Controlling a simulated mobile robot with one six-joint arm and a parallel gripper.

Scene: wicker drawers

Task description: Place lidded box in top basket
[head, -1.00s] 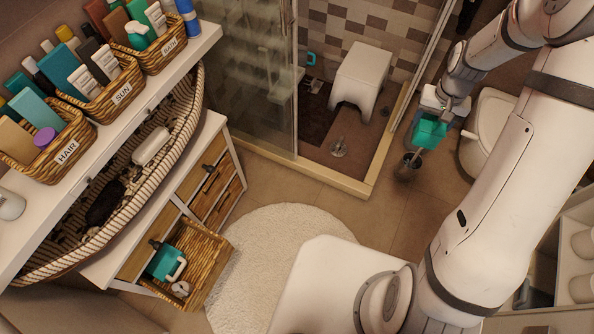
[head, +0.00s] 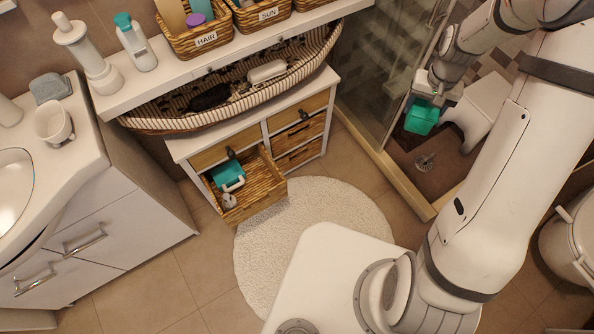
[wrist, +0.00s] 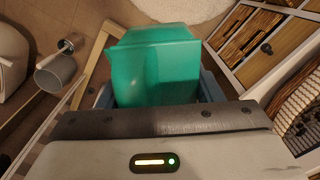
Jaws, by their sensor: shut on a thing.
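My gripper (head: 432,97) is shut on a teal box (head: 422,118), held in the air at the upper right of the head view. In the wrist view the teal box (wrist: 155,70) sits between the two fingers, and its front part looks like a lid edge. A wicker basket drawer (head: 262,192) is pulled out at the lower left of the white cabinet, well to the left of my gripper. It holds another teal item (head: 228,175) with a white handle and a small grey item. Above it is a closed panel with a dark handle.
A striped boat-shaped basket (head: 170,122) lies above, under a shelf with labelled baskets. A round white rug (head: 340,210) lies on the floor. The glass shower panel (head: 385,65) stands between cabinet and gripper, with a white stool behind.

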